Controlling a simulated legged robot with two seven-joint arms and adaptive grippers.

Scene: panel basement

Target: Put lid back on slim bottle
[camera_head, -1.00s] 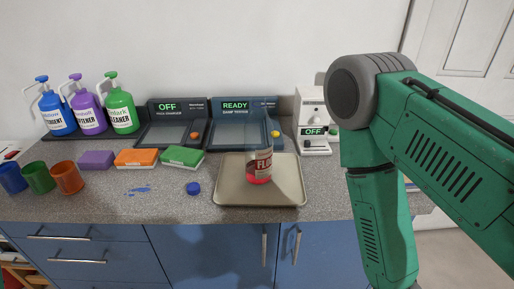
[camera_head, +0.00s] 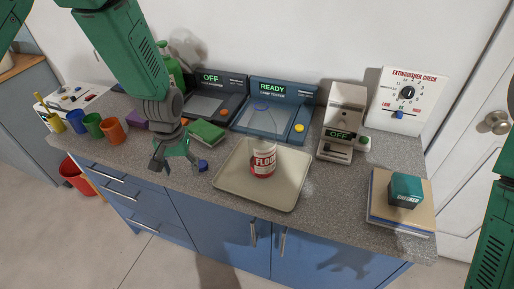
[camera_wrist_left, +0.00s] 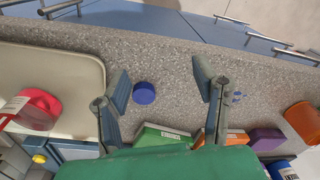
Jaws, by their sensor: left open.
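A blue round lid (camera_head: 203,165) lies on the grey counter, left of the beige tray (camera_head: 238,197). A bottle with a red base and a white label (camera_head: 263,161) stands upright on the tray; its upper part is pale and hard to make out. My left gripper (camera_head: 176,161) is open and empty above the counter, just left of the lid. In the left wrist view the lid (camera_wrist_left: 144,93) shows between the spread fingers (camera_wrist_left: 162,82), closer to the left one. The bottle (camera_wrist_left: 38,107) shows there at the left edge. My right gripper is out of view.
A green sponge (camera_head: 206,133) and orange cup (camera_head: 111,130) are near my left arm. Behind stand the lamp tester (camera_head: 270,110) and a white device (camera_head: 343,115). A teal box (camera_head: 405,190) sits on boards at right.

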